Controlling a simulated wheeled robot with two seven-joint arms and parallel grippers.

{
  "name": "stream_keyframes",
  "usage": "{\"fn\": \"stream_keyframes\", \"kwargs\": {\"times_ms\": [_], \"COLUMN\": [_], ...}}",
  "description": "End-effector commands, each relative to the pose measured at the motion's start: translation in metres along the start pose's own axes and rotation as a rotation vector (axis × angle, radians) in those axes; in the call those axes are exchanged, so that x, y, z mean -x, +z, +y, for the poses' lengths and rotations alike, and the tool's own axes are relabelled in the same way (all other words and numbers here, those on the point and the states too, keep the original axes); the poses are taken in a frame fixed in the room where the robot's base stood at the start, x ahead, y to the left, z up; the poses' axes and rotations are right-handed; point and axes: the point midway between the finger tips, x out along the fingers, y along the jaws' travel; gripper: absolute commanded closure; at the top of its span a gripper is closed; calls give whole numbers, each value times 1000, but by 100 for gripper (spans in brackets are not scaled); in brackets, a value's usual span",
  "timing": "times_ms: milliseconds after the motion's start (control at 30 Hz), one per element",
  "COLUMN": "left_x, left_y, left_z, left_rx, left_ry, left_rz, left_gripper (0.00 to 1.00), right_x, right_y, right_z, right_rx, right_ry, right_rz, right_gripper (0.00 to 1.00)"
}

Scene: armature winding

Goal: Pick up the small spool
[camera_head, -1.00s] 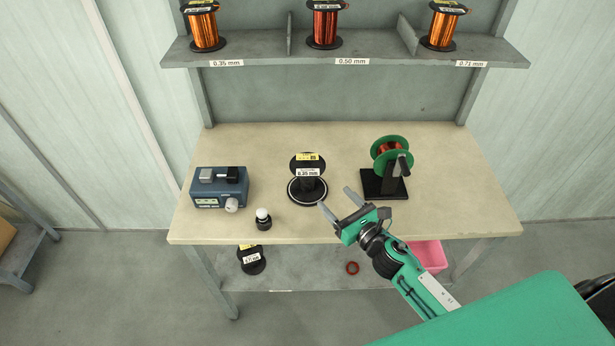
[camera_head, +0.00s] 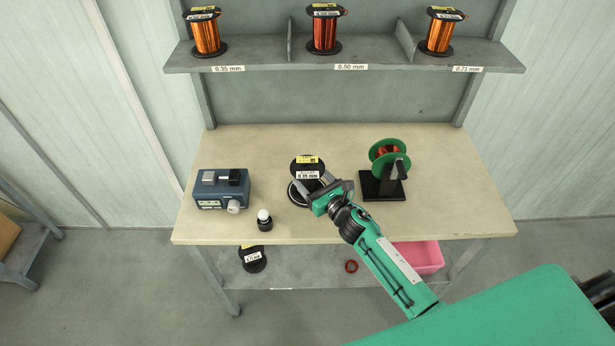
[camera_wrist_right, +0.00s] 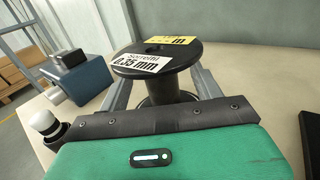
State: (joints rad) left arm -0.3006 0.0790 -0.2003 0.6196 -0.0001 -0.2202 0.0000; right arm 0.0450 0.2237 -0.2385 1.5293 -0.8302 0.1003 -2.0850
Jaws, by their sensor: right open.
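My left gripper is not in view.
A blue device (camera_head: 221,190) and a small white-capped bottle (camera_head: 264,220) stand left of the spool. A green winder (camera_head: 388,165) on a black base stands to the right. A shelf (camera_head: 345,55) with copper wire spools is above. The bench's right end is clear.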

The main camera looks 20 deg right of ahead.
Motion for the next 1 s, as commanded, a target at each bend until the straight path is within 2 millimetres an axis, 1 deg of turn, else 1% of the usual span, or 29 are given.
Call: {"fn": "stream_keyframes", "kwargs": {"times_ms": [33,100,200,467,500,567,700,733,767,1000], "left_x": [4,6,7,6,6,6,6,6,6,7], "left_y": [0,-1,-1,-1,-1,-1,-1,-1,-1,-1], "left_z": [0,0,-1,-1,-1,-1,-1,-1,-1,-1], "left_rx": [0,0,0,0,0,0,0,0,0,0], "left_ry": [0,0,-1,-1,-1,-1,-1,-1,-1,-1], "left_rz": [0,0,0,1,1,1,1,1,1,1], "left_gripper": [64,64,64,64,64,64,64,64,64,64], "right_x": [-7,-15,-22,-24,-24,-24,-24,-23,-23,-24], "right_y": [2,2,1,0,0,0,0,0,0,0], "right_z": [0,0,0,0,0,0,0,0,0,0], "right_rx": [-2,-1,0,0,0,0,0,0,0,1], "right_ry": [-1,-1,-1,0,0,0,0,0,0,0], "right_rz": [0,-1,0,0,0,0,0,0,0,-1], "right_gripper": [34,34,34,34,38,49,77,83,86,87]}}
